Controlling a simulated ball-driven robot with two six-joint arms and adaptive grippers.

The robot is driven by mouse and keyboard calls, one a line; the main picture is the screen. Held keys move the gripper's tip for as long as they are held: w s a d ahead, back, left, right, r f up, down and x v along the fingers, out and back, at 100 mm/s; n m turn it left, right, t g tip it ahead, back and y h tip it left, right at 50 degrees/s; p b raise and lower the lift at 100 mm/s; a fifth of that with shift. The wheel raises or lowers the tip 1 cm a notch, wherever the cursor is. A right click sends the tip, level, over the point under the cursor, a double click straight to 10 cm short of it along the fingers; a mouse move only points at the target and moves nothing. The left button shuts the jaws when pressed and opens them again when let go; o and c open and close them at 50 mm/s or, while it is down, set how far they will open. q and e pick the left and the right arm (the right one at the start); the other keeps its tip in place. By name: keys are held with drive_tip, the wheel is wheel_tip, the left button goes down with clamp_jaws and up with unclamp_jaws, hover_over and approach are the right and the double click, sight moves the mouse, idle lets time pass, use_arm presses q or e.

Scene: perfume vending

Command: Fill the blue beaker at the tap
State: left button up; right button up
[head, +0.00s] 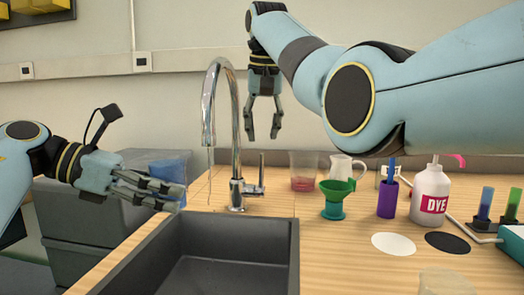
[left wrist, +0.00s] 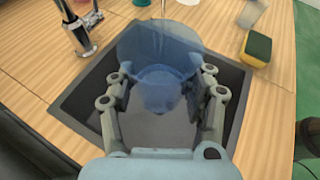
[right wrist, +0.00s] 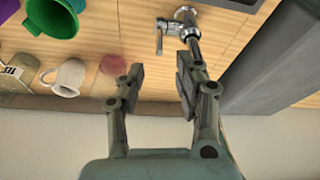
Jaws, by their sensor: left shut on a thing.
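The translucent blue beaker (head: 168,171) is held in my left gripper (head: 165,188), left of the tap. In the left wrist view the beaker (left wrist: 160,55) sits between the closed fingers, over the dark sink (left wrist: 75,102). The chrome tap (head: 235,150) arches over the sink (head: 270,232); a thin pale line like water falls below its spout, right of the beaker in the head view. Its lever (head: 262,172) is at the right side of the base. My right gripper (head: 263,138) is open and empty above the lever; the lever also shows in the right wrist view (right wrist: 160,38).
Right of the tap stand a beaker with pink liquid (head: 303,172), a white jug (head: 346,168), a green funnel (head: 336,198), a purple holder (head: 388,200) and a dye bottle (head: 432,192). A yellow sponge (left wrist: 257,48) lies on the counter by the sink.

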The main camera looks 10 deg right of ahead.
sight(262, 152)
drive_tip(key=shift+v, duration=1.7)
drive_tip(key=shift+t, duration=0.7)
drive_tip(key=x, duration=0.4)
drive_tip(key=s+x, duration=0.1)
drive_tip(key=x, duration=0.7)
drive_tip(key=shift+s+f, duration=0.2)
drive_tip(key=shift+f, duration=0.05)
clamp_jaws()
